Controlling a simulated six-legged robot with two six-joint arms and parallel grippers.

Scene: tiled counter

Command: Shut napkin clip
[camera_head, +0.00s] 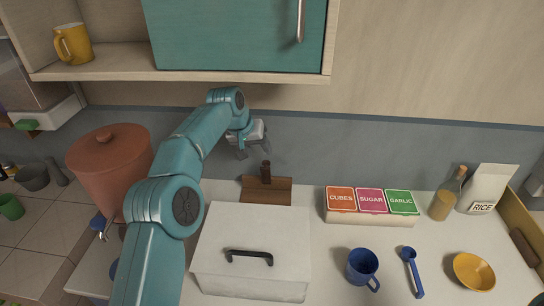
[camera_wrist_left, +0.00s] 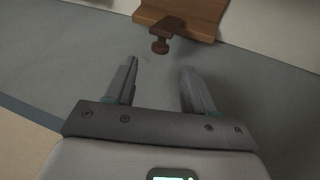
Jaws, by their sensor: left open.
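The napkin clip looks like a brown wooden piece (camera_head: 277,193) standing on the counter at the back, against the grey wall. A dark wooden arm with a round knob (camera_head: 265,172) sticks out from it. In the left wrist view the wooden piece (camera_wrist_left: 203,14) is at the top, and the knob (camera_wrist_left: 161,46) lies just beyond the fingertips. My left gripper (camera_head: 253,151) is open and empty, a little above the knob in the head view. The wrist view shows its two fingers (camera_wrist_left: 160,70) apart, with nothing between them. I cannot tell how far the clip stands open. My right gripper is not seen.
A white lidded box (camera_head: 252,230) stands in front of the clip. A canister row (camera_head: 372,216), blue mug (camera_head: 361,268), blue spoon (camera_head: 411,270) and yellow bowl (camera_head: 473,271) are to the right. A terracotta pot (camera_head: 110,170) is left. A shelf (camera_head: 200,76) hangs above.

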